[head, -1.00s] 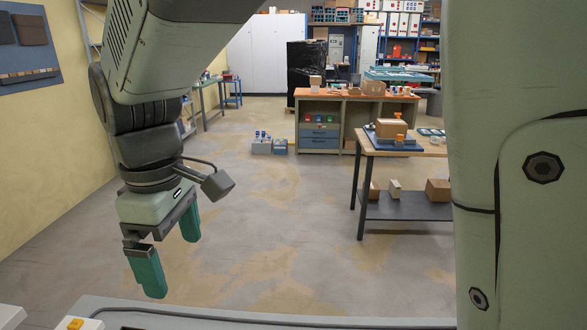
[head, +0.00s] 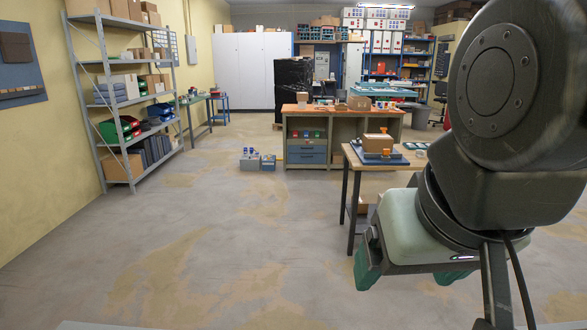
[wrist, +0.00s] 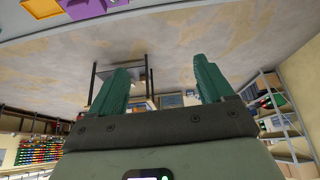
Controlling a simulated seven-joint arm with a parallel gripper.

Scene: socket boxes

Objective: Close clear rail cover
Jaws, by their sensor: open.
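I cannot make out a clear rail cover in either current view. My gripper (head: 410,278) is at the lower right of the head view, in front of the side table, with teal fingers partly hidden by its own body. In the wrist view my gripper (wrist: 161,72) shows its two teal fingers wide apart, with nothing between them. A purple part (wrist: 97,9) and an orange-yellow part (wrist: 42,7) are cut off by the top edge of the wrist view; I cannot tell what they are.
A side table (head: 352,160) bears a blue tray with a cardboard box and orange parts. A workbench (head: 340,120) stands behind it. Small grey-blue boxes (head: 250,162) sit on the floor. A shelf rack (head: 95,75) lines the left wall.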

